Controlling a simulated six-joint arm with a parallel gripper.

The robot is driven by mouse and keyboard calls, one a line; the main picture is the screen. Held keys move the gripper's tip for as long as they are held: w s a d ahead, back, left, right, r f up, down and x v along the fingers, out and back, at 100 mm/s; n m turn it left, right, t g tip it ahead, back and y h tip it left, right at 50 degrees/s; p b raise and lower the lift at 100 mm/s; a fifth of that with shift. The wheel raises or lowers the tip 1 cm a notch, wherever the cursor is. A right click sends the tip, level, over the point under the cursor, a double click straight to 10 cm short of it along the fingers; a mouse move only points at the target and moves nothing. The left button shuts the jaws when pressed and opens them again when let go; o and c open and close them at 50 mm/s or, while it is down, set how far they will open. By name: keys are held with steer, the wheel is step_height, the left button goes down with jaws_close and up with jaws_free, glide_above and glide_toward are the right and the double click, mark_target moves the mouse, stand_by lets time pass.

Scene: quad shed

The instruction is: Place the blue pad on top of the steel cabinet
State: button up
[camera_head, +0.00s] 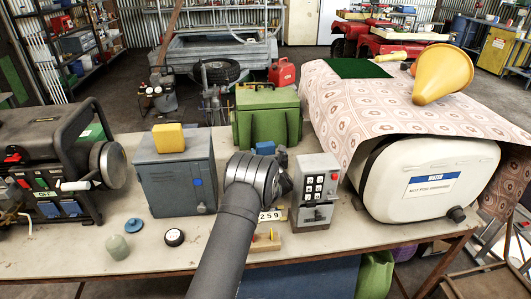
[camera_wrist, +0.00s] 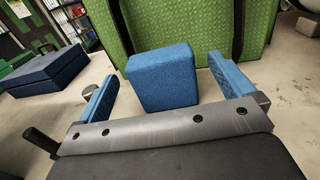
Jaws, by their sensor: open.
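The blue pad (camera_wrist: 162,78) is a textured blue block, standing on the bench in front of a green box in the wrist view. In the head view only a small part of the blue pad (camera_head: 265,147) shows behind my wrist. My gripper (camera_head: 284,168) is open. In the wrist view its two blue-lined fingers (camera_wrist: 166,72) lie to either side of the pad, with a gap on each side. The steel cabinet (camera_head: 180,184) is a grey-blue box left of my arm, with a yellow block (camera_head: 168,137) on the left-middle of its top.
A green box (camera_head: 268,117) stands behind the pad. A generator (camera_head: 55,165) stands left of the cabinet.

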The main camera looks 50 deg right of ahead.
steer(key=shift+w+d, duration=0.45)
steer(key=shift+w, duration=0.1)
steer(key=shift+x, duration=0.8)
steer(key=c, duration=1.1)
steer(key=shift+r, duration=0.15)
